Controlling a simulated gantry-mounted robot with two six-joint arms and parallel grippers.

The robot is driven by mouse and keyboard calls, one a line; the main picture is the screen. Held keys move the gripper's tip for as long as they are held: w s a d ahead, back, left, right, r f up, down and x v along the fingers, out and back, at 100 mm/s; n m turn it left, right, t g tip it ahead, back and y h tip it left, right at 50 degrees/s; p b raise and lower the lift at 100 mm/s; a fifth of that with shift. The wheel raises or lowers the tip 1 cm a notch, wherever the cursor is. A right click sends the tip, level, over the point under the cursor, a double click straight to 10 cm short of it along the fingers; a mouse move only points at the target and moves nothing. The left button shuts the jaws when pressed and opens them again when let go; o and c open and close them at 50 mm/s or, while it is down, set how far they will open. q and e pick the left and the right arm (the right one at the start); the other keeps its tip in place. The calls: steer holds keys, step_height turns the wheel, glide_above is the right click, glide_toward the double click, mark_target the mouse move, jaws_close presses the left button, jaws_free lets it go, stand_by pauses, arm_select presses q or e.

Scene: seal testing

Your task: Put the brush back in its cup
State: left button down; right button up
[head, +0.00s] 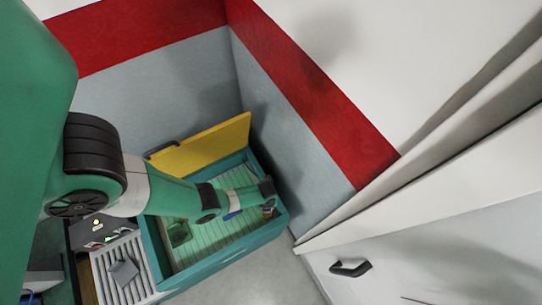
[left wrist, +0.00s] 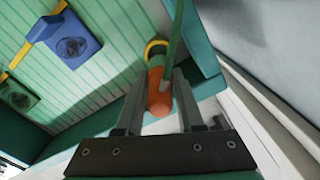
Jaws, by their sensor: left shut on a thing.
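My left gripper (left wrist: 158,92) is shut on an orange, rounded piece (left wrist: 158,103), with a finger on each side. A thin green rod (left wrist: 175,45) rises from it toward the top of the left wrist view; together they look like the brush. Just beyond is a yellow curved rim (left wrist: 156,47) with a dark inside, which may be the cup; whether the brush is in it or apart from it, I cannot tell. In the head view my left gripper (head: 266,190) is over the right end of the teal box, and the brush is mostly hidden. My right gripper is not in view.
The teal box (head: 218,252) has a slatted green floor and a raised yellow lid (head: 205,147). A blue block (left wrist: 72,40) and a green block (left wrist: 18,95) sit on that floor. A grey wall (head: 290,130) stands close behind the box's right end. A grey slatted tray (head: 138,283) is left.

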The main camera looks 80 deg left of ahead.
arm_select(q)
steer(key=shift+s+f+b, duration=0.1)
steer(key=shift+f+b, duration=0.3)
steer(key=shift+b, duration=0.05)
step_height(320, 180, down, 4)
steer(key=b, duration=0.3)
steer(key=shift+r, duration=0.25)
steer(key=shift+f+b, duration=1.75)
steer(key=shift+b, duration=0.2)
steer(key=shift+c, duration=2.2)
jaws_free()
steer(key=shift+r, duration=0.2)
